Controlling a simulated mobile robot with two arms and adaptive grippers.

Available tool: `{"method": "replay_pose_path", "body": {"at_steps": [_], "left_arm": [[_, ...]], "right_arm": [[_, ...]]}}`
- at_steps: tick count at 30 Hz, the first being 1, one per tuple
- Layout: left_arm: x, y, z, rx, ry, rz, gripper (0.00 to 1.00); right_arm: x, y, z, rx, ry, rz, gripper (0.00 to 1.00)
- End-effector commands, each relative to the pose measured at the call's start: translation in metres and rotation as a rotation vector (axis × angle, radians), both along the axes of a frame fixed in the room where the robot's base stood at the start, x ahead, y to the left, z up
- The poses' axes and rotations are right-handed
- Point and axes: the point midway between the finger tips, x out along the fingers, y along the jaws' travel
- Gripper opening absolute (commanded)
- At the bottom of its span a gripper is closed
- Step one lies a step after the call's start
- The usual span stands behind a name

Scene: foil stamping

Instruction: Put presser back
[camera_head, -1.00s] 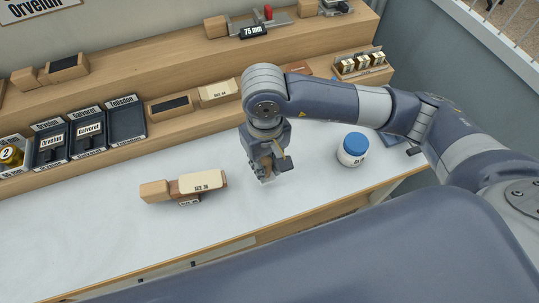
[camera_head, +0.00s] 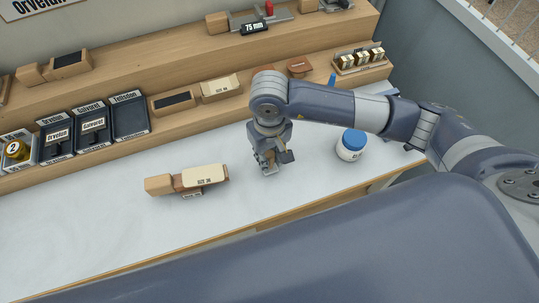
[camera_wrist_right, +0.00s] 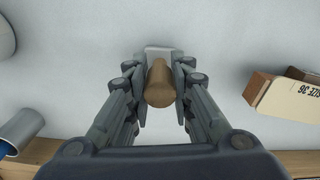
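My right gripper (camera_head: 270,158) is over the white table, its fingers closed around a brown, rounded wooden handle that I take to be the presser (camera_wrist_right: 160,85). In the right wrist view the gripper (camera_wrist_right: 160,88) has one finger on each side of the handle. A pale flat piece shows beyond the handle, at the presser's lower end. In the head view the presser (camera_head: 270,170) is mostly hidden by the fingers and looks close to the tabletop; I cannot tell whether it touches. My left gripper is not in view.
A wooden block with a cream "SIZE 36" label (camera_head: 204,176) lies left of the gripper. A blue-lidded jar (camera_head: 351,146) stands to the right. Behind is a stepped wooden shelf (camera_head: 190,60) with trays and tools. The table's front left is clear.

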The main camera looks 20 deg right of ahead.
Motion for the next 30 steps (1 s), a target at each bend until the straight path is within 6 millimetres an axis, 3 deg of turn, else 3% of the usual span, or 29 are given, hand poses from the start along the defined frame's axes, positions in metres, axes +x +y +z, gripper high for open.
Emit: {"method": "replay_pose_path", "body": {"at_steps": [1,2,16,30], "left_arm": [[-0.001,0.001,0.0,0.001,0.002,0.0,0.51],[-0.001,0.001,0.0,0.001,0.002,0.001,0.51],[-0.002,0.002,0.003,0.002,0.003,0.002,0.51],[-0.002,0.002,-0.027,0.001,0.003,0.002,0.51]], "right_arm": [[0.0,0.0,0.0,0.0,0.0,0.0,0.34],[0.0,0.0,0.0,0.0,0.0,0.0,0.41],[0.0,0.0,0.007,0.001,-0.002,0.0,0.41],[0.001,0.0,0.099,0.0,-0.005,0.001,0.41]]}}
